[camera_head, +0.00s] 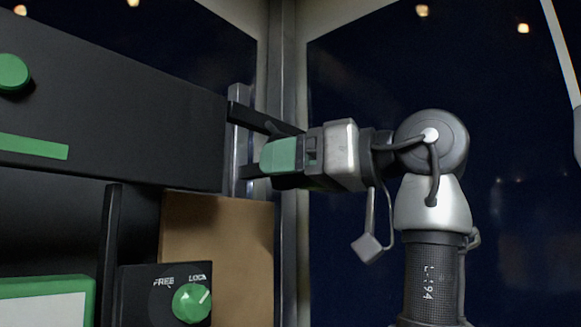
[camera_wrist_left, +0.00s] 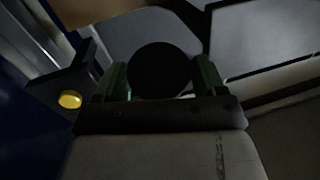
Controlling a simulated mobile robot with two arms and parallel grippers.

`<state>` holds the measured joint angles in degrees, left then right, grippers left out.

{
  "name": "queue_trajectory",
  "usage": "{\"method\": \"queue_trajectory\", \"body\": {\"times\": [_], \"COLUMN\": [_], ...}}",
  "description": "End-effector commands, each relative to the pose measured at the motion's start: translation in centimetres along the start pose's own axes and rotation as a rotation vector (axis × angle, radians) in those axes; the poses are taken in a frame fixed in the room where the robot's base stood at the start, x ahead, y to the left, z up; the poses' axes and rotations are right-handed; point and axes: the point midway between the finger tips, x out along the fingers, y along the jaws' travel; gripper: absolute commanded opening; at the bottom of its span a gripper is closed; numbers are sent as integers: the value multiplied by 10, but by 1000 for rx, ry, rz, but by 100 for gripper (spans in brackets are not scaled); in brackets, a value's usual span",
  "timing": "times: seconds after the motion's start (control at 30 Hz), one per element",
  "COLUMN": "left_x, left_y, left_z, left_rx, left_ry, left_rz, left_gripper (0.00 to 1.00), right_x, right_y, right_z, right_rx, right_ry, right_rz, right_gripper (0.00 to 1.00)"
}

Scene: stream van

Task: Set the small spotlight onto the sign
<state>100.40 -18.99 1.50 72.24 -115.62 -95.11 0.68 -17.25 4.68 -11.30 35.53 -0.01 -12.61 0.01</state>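In the head view the gripper itself hides that space. No sign can be clearly identified.
A black panel (camera_head: 130,120) with a green button (camera_head: 13,73) fills the upper left. Below is a black box with a green FREE/LOCK knob (camera_head: 192,303), beside a brown board (camera_head: 218,250). A metal post (camera_head: 289,230) stands behind. A yellow button (camera_wrist_left: 70,99) shows in the wrist view.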

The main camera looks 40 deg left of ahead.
Motion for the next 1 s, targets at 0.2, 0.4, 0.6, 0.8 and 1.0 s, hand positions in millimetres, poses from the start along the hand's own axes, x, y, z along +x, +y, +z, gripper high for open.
{"method": "queue_trajectory", "body": {"times": [0.2,0.4,0.6,0.8,1.0], "left_x": [0,1,4,9,14], "left_y": [0,0,1,2,3], "left_z": [0,1,5,8,9], "left_rx": [0,-1,-15,-41,-74], "left_ry": [-1,7,69,200,360], "left_rz": [0,-2,-10,-26,-41], "left_gripper": [37,32,32,32,32], "right_x": [0,2,14,34,55], "right_y": [3,2,0,-6,-8], "right_z": [0,0,1,2,3], "right_rx": [-1,-2,-2,-1,-1], "right_ry": [-1,0,0,2,2], "right_rz": [4,3,0,-7,-9], "right_gripper": [51,51,51,51,51]}}
